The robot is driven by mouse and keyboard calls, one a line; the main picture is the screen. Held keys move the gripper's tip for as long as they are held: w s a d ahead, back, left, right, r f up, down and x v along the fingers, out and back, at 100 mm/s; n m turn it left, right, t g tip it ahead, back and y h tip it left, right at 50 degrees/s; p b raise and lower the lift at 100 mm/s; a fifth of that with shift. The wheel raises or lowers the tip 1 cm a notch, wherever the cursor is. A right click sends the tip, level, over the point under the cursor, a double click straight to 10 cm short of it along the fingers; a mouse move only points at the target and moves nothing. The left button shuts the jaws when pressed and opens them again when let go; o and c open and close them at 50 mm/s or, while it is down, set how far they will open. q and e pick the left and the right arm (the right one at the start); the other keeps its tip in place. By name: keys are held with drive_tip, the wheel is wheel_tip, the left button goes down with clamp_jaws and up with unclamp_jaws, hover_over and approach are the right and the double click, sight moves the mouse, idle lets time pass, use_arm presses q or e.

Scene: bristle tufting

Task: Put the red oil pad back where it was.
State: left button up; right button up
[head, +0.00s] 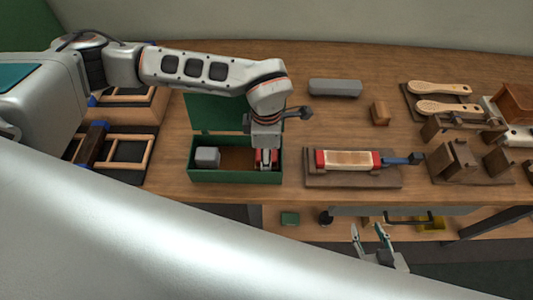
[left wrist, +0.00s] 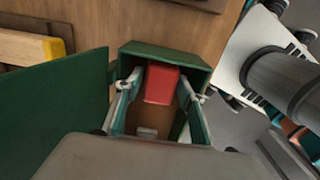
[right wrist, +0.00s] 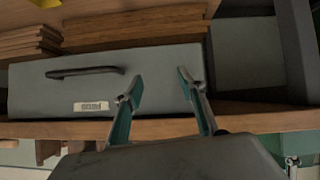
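The red oil pad (head: 274,157) is in the right end of the open green box (head: 240,178); it also shows in the left wrist view (left wrist: 161,85). I cannot tell whether the pad touches the box floor. A grey block (head: 207,157) sits in the box's left end. My right gripper (head: 371,236) is open and empty in front of the table's edge; the right wrist view shows its spread fingers (right wrist: 157,88).
The box's green lid (head: 213,112) stands open behind it. To the right, a red-ended wooden block (head: 348,160) lies on a board. Brush handles (head: 440,88), a grey bar (head: 335,88) and wooden blocks stand farther back and right. Open wooden frames (head: 128,147) are at left.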

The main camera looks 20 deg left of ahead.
use_arm(q)
drive_tip(key=shift+r, duration=0.25)
wheel_tip(320, 180, up, 12)
idle(0.6)
drive_tip(key=shift+f, duration=0.1)
